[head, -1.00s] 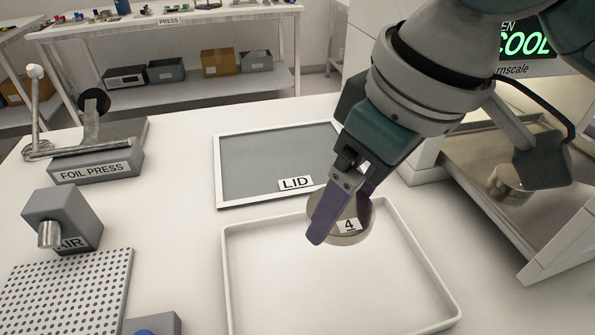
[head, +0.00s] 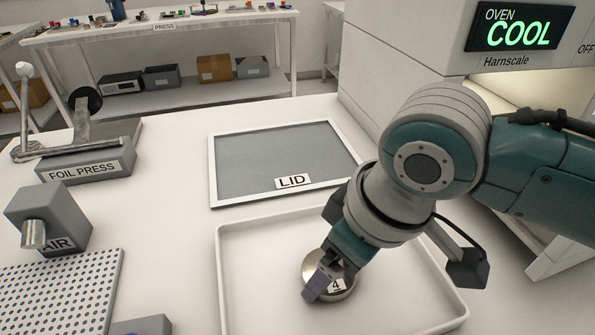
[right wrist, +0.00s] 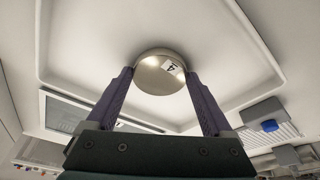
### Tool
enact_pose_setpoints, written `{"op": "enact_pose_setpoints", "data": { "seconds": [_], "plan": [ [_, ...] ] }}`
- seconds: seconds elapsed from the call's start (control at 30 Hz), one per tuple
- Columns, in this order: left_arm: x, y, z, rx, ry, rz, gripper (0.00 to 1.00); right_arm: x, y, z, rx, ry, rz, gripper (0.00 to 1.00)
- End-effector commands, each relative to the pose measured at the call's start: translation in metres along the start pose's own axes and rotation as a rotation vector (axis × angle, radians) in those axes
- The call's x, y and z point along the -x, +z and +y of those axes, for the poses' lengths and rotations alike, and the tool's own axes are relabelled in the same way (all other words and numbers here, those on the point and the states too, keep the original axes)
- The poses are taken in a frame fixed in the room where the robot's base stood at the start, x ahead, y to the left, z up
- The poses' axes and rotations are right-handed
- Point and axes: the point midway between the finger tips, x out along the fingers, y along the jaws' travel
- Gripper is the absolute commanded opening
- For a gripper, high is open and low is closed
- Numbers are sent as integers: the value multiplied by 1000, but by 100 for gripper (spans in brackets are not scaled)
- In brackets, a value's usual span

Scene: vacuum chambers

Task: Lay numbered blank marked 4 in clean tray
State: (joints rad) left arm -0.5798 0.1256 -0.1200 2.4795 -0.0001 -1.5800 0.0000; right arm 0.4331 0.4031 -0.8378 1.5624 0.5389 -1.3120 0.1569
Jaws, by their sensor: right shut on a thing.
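The numbered blank marked 4 (head: 343,291) is a round, shiny metal disc with a white label. It is inside the rim of the white clean tray (head: 222,285), low near the tray floor; I cannot tell whether it touches the floor. My right gripper (head: 322,284) is shut on the blank, its purple fingers at the disc's sides. In the right wrist view the blank (right wrist: 152,84) sits between both fingertips (right wrist: 160,80), with the tray around it. My left gripper is not in view.
The framed lid (head: 262,160) lies just behind the tray. The foil press (head: 88,165), the air block (head: 50,218) and a perforated plate (head: 60,290) stand at left. The oven (head: 400,60), its display reading COOL, is at back right. The tray's left part is clear.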

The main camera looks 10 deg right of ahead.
Motion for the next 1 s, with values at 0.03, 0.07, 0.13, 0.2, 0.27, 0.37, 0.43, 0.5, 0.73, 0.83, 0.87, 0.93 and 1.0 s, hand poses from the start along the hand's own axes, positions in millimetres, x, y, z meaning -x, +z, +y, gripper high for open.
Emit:
{"op": "enact_pose_setpoints", "data": {
  "seconds": [0.03,0.07,0.13,0.2,0.27,0.37,0.43,0.5,0.73,0.83,0.87,0.93,1.0],
  "plan": [
    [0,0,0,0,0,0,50,1,-1,0,0,0,3,0],
    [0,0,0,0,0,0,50,0,-1,0,0,0,3,0],
    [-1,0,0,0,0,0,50,-2,0,0,0,0,3,0],
    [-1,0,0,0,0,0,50,-3,1,0,0,0,0,91],
    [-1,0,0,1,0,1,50,-2,1,0,0,0,0,98],
    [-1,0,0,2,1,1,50,-2,1,0,-1,0,0,100],
    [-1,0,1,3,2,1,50,-2,1,0,-1,0,0,100],
    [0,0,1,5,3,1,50,-2,0,0,-1,0,0,100],
    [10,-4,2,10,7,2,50,26,-2,0,0,0,2,100],
    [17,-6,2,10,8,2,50,50,-2,1,0,1,3,100],
    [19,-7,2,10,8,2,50,57,-2,1,1,1,4,100],
    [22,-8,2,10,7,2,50,73,-2,0,1,0,3,100],
    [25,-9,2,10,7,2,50,87,-2,1,0,1,3,100]
  ]
}}
